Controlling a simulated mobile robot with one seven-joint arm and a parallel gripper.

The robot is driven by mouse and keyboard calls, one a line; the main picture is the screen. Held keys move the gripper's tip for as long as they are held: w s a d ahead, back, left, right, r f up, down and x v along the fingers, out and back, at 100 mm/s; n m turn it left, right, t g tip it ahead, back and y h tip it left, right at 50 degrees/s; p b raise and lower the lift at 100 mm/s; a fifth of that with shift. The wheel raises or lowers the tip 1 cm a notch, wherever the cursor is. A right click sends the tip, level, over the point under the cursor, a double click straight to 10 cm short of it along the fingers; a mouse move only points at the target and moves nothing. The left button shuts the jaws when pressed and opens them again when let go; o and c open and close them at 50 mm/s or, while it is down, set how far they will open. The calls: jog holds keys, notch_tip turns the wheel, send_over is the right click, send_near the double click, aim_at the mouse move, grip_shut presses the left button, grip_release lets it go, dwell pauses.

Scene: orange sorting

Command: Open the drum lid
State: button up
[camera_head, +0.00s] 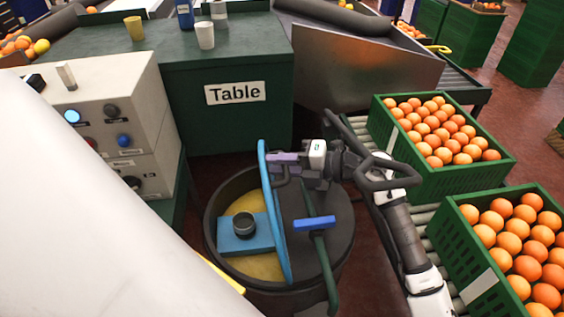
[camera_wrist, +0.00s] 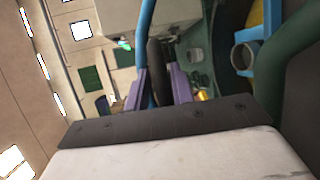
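The round dark drum (camera_head: 214,245) stands low in the middle of the head view, with yellowish contents (camera_head: 262,267) showing in its left half. The drum lid (camera_head: 264,190) stands up nearly on edge across the drum, its blue rim seen side-on. The right half of the drum top (camera_head: 338,222) is dark and covered. My gripper (camera_head: 277,158) reaches in from the right at the lid's upper edge. In the wrist view its two purple fingers (camera_wrist: 158,90) sit either side of the blue rim and a dark part, and appear shut on them.
A blue plate with a dark ring (camera_head: 243,225) sits at the drum's left side. A blue bar (camera_head: 314,223) and green pipe (camera_head: 324,265) cross its right. Orange crates (camera_head: 400,143) stand right, a control box (camera_head: 115,70) left, and the green table (camera_head: 190,115) behind.

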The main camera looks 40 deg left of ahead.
jog(key=shift+o, duration=1)
